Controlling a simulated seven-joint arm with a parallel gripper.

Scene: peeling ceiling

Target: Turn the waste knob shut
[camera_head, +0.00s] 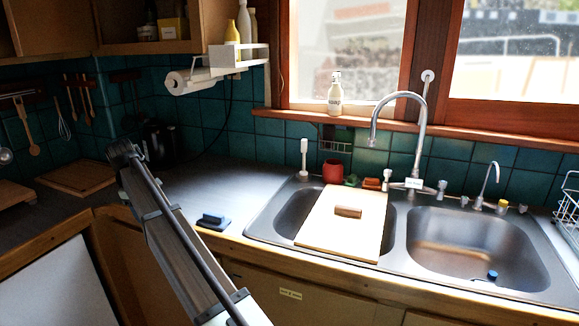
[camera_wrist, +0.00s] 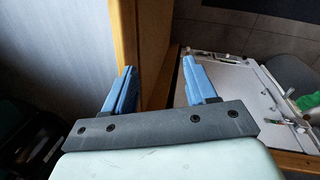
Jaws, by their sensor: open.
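The double steel sink (camera_head: 262,222) is set in the counter under the window in the head view. Several small knobs stand along its back rim: a metal one (camera_head: 442,188) right of the tall tap (camera_head: 418,150), another metal one (camera_head: 386,179) left of it, and a yellow-topped one (camera_head: 502,206) by the small tap (camera_head: 490,185). I cannot tell which is the waste knob. My gripper (camera_wrist: 158,65) is open and empty in the wrist view, its blue fingers apart over a wooden edge. No knob shows there; my arm is at lower left in the head view, away from the sink.
A board (camera_head: 318,222) with a brown block (camera_head: 348,212) covers part of the left basin. A red pot (camera_head: 333,171) and a white-handled brush (camera_head: 304,160) stand behind it. A dark blue item (camera_head: 212,221) lies at the counter's front. The counter left of the sink is mostly clear.

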